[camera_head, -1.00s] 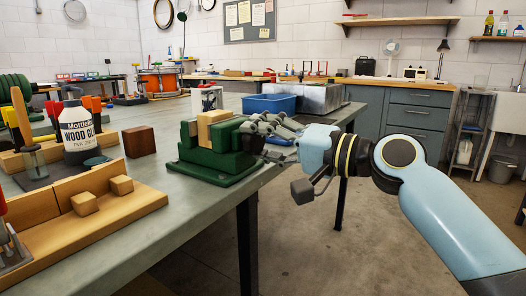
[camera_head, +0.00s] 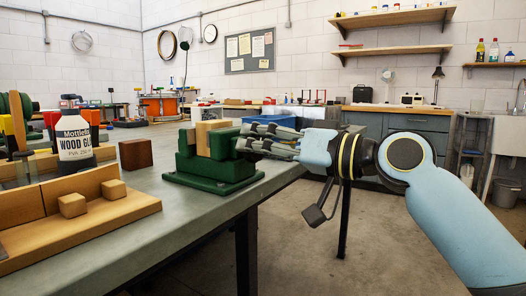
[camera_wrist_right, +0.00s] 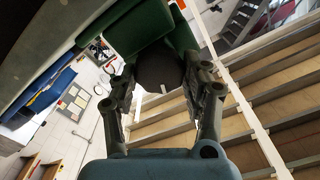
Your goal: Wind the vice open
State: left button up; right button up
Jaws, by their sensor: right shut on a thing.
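The green vice (camera_head: 218,178) stands at the right edge of the grey bench. A pale wooden block (camera_head: 203,138) sits upright between its jaws. My right gripper (camera_head: 246,145) reaches in from the right, at the vice's right end. In the right wrist view the fingers (camera_wrist_right: 160,74) lie on both sides of a dark round knob (camera_wrist_right: 158,66) against the green vice body (camera_wrist_right: 150,26). The gripper is shut on this knob; the fingers mostly hide it in the head view. My left gripper is in neither view.
On the bench (camera_head: 160,228) left of the vice are a dark wooden block (camera_head: 136,154), a wood glue bottle (camera_head: 75,142) and a wooden fixture with small blocks (camera_head: 95,222). A blue bin (camera_head: 270,120) stands behind my right gripper. The floor right of the bench is clear.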

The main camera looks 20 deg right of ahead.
dwell(0.3)
jog(key=o, duration=1.2)
jog(key=shift+w+a, duration=0.15)
jog(key=shift+c, duration=0.2)
jog(key=v, duration=0.7)
jog(key=shift+s+d, duration=0.2)
jog(key=shift+s, duration=0.05)
